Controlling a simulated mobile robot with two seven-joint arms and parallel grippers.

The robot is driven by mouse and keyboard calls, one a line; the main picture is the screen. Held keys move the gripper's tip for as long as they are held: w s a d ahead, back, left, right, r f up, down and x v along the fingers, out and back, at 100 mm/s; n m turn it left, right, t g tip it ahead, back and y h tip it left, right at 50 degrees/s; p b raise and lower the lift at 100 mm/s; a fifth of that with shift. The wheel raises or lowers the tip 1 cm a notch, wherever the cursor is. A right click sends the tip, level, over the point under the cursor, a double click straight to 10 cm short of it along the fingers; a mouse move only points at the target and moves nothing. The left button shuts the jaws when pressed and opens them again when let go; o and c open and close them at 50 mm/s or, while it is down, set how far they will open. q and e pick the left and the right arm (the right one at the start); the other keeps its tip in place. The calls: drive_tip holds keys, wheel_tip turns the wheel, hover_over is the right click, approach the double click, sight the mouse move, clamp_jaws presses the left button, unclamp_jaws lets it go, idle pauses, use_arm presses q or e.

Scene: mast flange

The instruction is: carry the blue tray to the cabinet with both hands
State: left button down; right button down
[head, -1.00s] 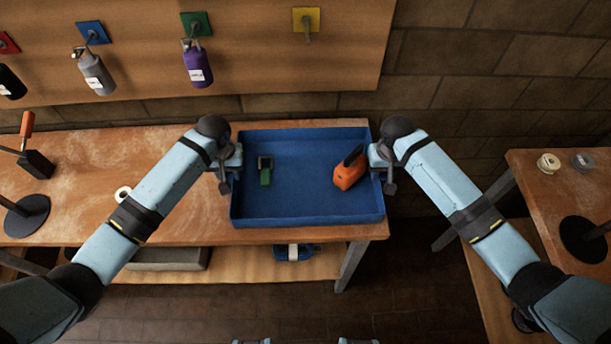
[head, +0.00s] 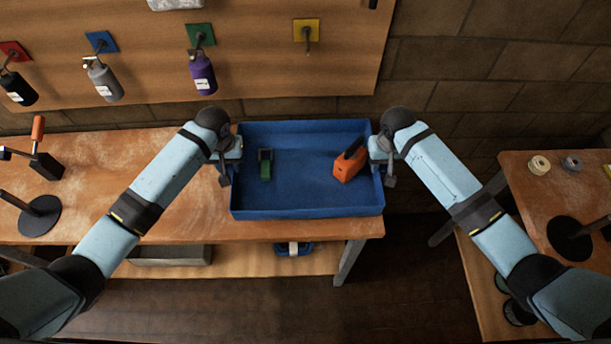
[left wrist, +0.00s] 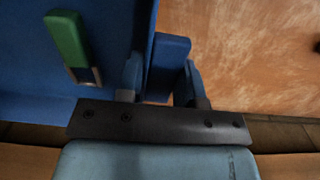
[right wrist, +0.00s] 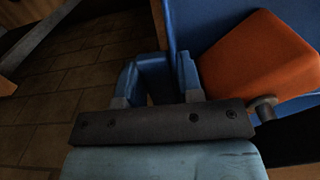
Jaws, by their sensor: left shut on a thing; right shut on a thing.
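The blue tray (head: 305,197) is in the middle of the head view, over the right end of a wooden workbench. It holds a green item with a dark part (head: 265,165) at the left and an orange and black item (head: 350,163) at the right. My left gripper (head: 226,172) is shut on the tray's left side; the left wrist view shows a blue handle (left wrist: 168,62) between its fingers. My right gripper (head: 388,170) is shut on the right side; the right wrist view shows a blue handle (right wrist: 154,75) between its fingers. I see no cabinet that I can identify.
The workbench (head: 95,165) runs left, with a black stand (head: 38,215) on it. A second wooden table (head: 540,200) stands at the right, holding rolls. A wall board (head: 260,60) with hanging bottles is behind. Dark floor lies between the tables.

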use_arm(q)
drive_tip(key=shift+r, duration=0.1)
use_arm(e)
drive_tip(key=shift+r, duration=0.15)
idle(0.4)
